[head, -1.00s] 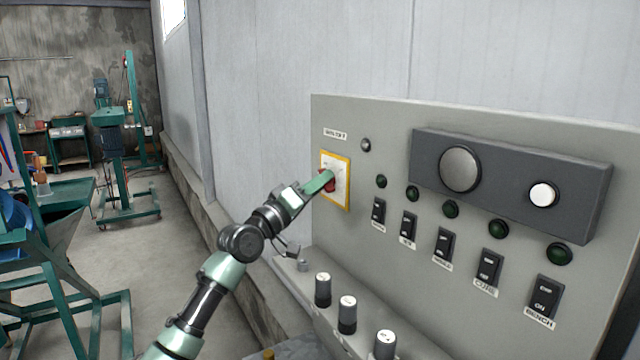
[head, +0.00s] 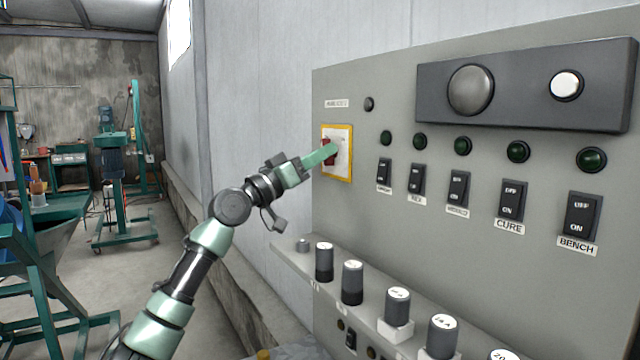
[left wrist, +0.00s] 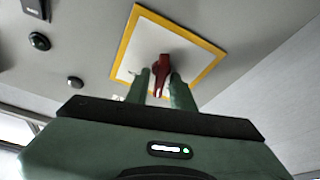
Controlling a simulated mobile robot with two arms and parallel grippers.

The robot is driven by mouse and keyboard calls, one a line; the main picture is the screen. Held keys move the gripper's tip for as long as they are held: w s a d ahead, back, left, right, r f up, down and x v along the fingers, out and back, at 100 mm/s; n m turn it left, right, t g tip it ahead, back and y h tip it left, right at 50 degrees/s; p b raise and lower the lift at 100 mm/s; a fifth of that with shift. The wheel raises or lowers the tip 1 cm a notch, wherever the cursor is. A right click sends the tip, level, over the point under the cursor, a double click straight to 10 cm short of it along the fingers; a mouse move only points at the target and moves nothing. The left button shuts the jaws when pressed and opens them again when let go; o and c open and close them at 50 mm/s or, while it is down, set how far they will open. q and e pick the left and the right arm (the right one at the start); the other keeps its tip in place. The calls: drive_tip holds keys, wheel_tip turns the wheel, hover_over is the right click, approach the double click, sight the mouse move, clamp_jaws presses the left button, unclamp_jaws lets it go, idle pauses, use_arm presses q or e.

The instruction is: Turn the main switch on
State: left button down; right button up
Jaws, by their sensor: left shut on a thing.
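The main switch is a red handle (head: 329,152) on a white plate with a yellow border (head: 350,155), at the left end of the grey control panel. In the left wrist view the red handle (left wrist: 159,70) stands between the two green fingers. My left gripper (head: 330,153) reaches it from the left, and its fingers (left wrist: 161,82) are shut on the handle. In the head view the fingers cover part of the plate. The handle's on and off marks are too small to read. My right gripper is in neither view.
The grey panel (head: 450,270) carries a row of black rocker switches, dark green lamps (head: 463,146) and a dark box with round buttons (head: 525,85). Green machines (head: 112,175) stand on the floor at the left.

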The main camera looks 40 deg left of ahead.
use_arm(q)
drive_tip(key=shift+w+a+r+m+g+h+b, duration=0.1)
drive_tip(key=shift+m+g+h+b, duration=0.85)
drive_tip(key=shift+m, duration=2)
drive_tip(key=shift+s+f+m+g+h, duration=0.1)
drive_tip(key=shift+m+g+h, duration=0.35)
drive_tip(key=shift+m+h, duration=1.85)
drive_tip(key=shift+w+a+r+m+g+h+b, duration=0.1)
drive_tip(key=shift+m+g+h+b, duration=0.5)
drive_tip(key=shift+m, duration=3.05)
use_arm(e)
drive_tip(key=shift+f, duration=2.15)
use_arm(q)
drive_tip(key=c, duration=1.5)
unclamp_jaws()
drive_tip(key=shift+w+g, duration=0.2)
drive_tip(key=shift+g, duration=0.1)
